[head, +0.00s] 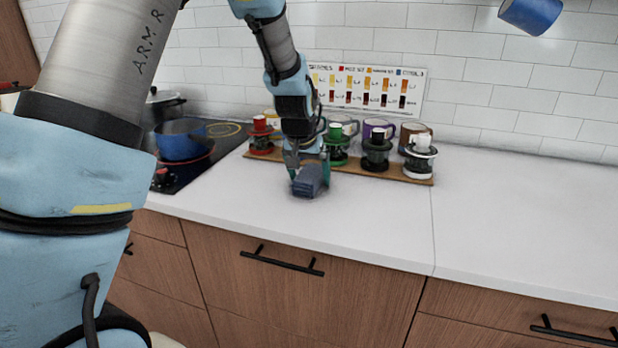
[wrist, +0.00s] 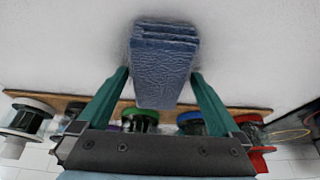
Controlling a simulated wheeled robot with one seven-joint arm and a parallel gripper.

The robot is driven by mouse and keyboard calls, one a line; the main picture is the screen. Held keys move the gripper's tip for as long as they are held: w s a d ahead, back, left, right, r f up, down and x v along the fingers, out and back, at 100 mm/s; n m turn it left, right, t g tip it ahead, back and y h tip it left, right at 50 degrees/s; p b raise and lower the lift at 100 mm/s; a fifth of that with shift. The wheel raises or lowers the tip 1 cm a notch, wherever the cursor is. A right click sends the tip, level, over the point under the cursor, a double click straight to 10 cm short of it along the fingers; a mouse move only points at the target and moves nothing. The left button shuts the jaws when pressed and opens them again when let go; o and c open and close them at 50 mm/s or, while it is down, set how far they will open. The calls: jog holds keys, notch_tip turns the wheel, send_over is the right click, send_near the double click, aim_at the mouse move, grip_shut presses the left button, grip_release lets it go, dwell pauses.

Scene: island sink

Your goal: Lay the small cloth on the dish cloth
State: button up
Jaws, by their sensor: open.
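A small folded blue cloth (head: 309,182) lies on the white counter, in front of the wooden board. In the wrist view the same cloth (wrist: 166,55) shows as a thick stack of folds. My gripper (head: 306,173) points down over it with its jaws open. In the wrist view the teal fingers of my gripper (wrist: 158,76) stand one on each side of the cloth's near end, with the cloth between them. No second cloth is in view, and the pictures do not tell which of the two cloths this one is.
Behind my gripper, a wooden board (head: 345,170) holds several coffee drippers, with mugs behind. A blue pot (head: 183,139) stands on the black stove (head: 214,150) at the left. The white counter (head: 510,215) is clear at the right.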

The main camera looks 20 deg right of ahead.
jog(key=shift+c, duration=0.2)
jog(key=c, duration=1.4)
